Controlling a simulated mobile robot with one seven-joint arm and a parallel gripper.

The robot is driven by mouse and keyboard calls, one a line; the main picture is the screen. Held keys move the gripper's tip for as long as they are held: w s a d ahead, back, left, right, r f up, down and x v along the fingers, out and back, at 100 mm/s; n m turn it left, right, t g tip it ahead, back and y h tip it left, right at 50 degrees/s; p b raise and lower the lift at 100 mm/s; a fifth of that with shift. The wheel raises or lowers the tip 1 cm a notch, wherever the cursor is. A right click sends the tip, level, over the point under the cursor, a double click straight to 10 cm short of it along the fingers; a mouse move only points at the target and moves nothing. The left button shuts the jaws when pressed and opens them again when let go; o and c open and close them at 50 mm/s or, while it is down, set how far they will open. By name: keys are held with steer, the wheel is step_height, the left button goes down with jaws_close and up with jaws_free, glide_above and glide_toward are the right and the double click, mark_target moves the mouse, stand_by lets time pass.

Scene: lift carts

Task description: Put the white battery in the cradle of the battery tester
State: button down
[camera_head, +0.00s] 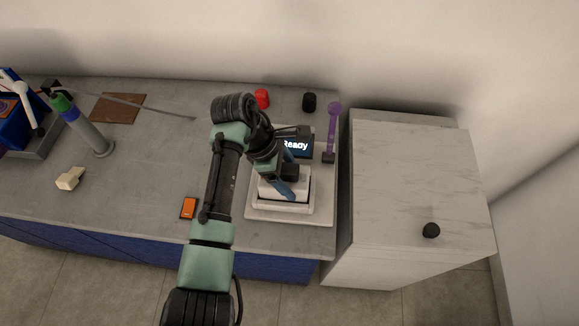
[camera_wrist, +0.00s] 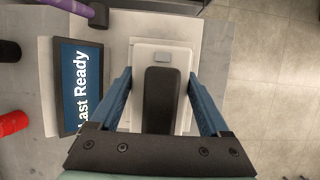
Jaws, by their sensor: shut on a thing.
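The white battery (camera_wrist: 181,58) has a long black strip and a small grey patch on its top. In the wrist view it lies between the two blue fingers of my gripper (camera_wrist: 161,75), which is shut on its sides. In the head view the battery (camera_head: 266,188) is over or in the white cradle of the battery tester (camera_head: 260,215), partly hidden by a finger of my gripper (camera_head: 285,189). I cannot tell whether it rests on the cradle floor. The tester's dark screen (camera_head: 297,146) reads "Ready"; in the wrist view the screen (camera_wrist: 83,85) reads "Last Ready".
A purple tool (camera_head: 332,130) stands right of the screen. Red (camera_head: 262,98) and black (camera_head: 309,102) caps are behind. An orange device (camera_head: 189,208) lies left of the tester. A pale cabinet (camera_head: 400,180) with a black knob (camera_head: 431,230) stands at right. The counter's left middle is mostly clear.

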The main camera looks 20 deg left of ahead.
steer(key=shift+w+f, duration=0.1)
steer(key=shift+f, duration=0.05)
steer(key=shift+f, duration=0.15)
jaws_free()
steer(key=shift+f, duration=0.15)
steer(key=v, duration=1.2)
steer(key=shift+r+p, duration=0.25)
steer(key=shift+p, duration=0.1)
